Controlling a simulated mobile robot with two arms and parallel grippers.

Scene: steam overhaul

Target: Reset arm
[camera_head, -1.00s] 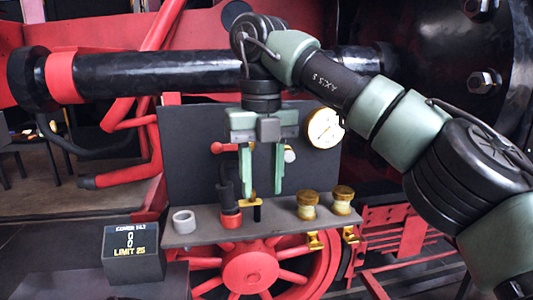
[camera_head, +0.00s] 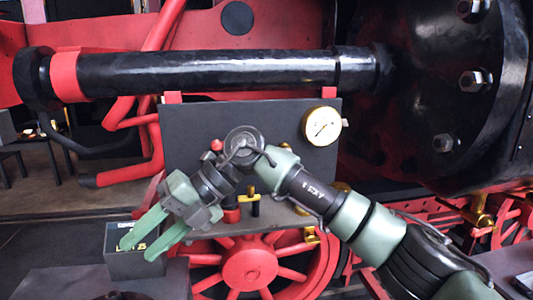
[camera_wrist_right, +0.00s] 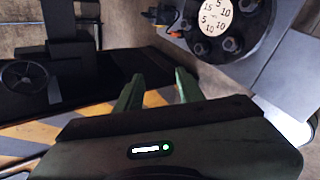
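My right gripper (camera_head: 137,250) is at the lower left of the head view, tilted down and to the left. Its two green fingers are apart with nothing between them. The right wrist view also shows the green fingers (camera_wrist_right: 158,88) spread and empty. My right arm comes in from the lower right, across the front of the shelf (camera_head: 284,215). It hides most of the shelf's contents. My left gripper is not in view.
A dark panel (camera_head: 265,120) carries a brass-rimmed gauge (camera_head: 321,126). A black pipe (camera_head: 210,72) runs above it, and a red wheel (camera_head: 248,265) is below the shelf. The right wrist view shows a numbered dial (camera_wrist_right: 220,14) and a handwheel (camera_wrist_right: 24,77).

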